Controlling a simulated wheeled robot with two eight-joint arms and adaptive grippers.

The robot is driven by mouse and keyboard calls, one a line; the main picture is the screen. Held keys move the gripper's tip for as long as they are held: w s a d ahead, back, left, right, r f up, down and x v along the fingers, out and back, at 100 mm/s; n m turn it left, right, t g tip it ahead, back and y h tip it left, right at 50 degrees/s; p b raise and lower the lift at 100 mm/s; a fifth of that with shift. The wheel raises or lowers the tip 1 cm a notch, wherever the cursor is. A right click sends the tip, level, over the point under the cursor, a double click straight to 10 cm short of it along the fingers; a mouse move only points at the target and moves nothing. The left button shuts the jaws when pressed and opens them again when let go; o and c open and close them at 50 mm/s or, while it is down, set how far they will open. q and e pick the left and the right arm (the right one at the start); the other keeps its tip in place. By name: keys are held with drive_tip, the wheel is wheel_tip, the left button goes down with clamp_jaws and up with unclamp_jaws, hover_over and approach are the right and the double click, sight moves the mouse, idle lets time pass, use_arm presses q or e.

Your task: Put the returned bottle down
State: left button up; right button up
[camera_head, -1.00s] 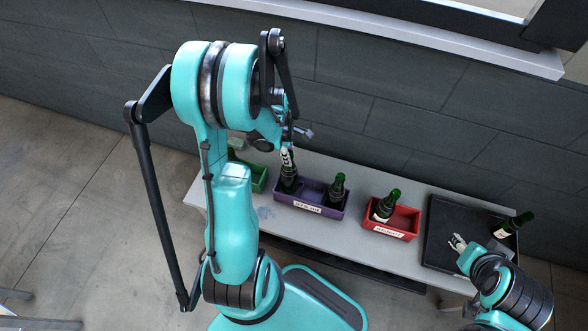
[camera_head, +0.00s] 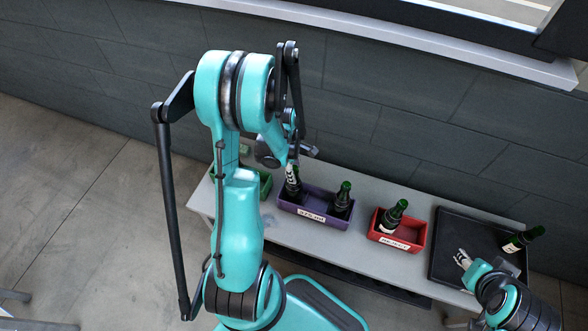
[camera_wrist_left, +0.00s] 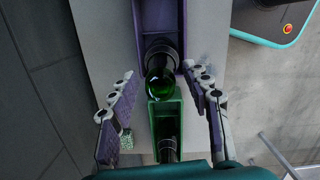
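A dark green bottle (camera_head: 293,188) stands in the left end of the purple bin (camera_head: 315,214). My left gripper (camera_head: 292,172) is above it, partly covering it in the head view. In the left wrist view my left gripper (camera_wrist_left: 164,108) has its fingers spread wide, with clear gaps between them and the bottle (camera_wrist_left: 160,84). I cannot tell from the pictures which bottle is the returned one. My right gripper (camera_head: 463,259) is over the black tray (camera_head: 452,235), left of another bottle (camera_head: 522,239); its opening is too small to judge.
A second bottle (camera_head: 342,200) stands in the purple bin. A red bin (camera_head: 416,236) labelled reject holds a bottle (camera_head: 392,216). A green bin (camera_wrist_left: 167,118) with a bottle (camera_wrist_left: 168,149) adjoins the purple one. The grey table (camera_head: 350,245) is bare in front of the bins.

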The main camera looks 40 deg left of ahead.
use_arm(q)
drive_tip(key=shift+r, duration=0.2)
wheel_tip(320, 180, up, 11)
drive_tip(key=a+p, duration=0.1)
drive_tip(key=p, duration=0.4)
drive_tip(key=s+d+r+m+t, duration=0.3)
drive_tip(key=d+r+m, duration=0.4)
drive_tip(key=d+m, duration=0.2)
drive_tip(key=s+d+r+m+t+y, duration=0.1)
drive_tip(key=s+d+r+m+t, duration=0.2)
drive_tip(key=d+r+m, duration=0.5)
drive_tip(key=d+m, duration=0.1)
drive_tip(key=m, duration=0.5)
drive_tip(key=shift+r+t, duration=0.2)
drive_tip(key=shift+t, duration=0.1)
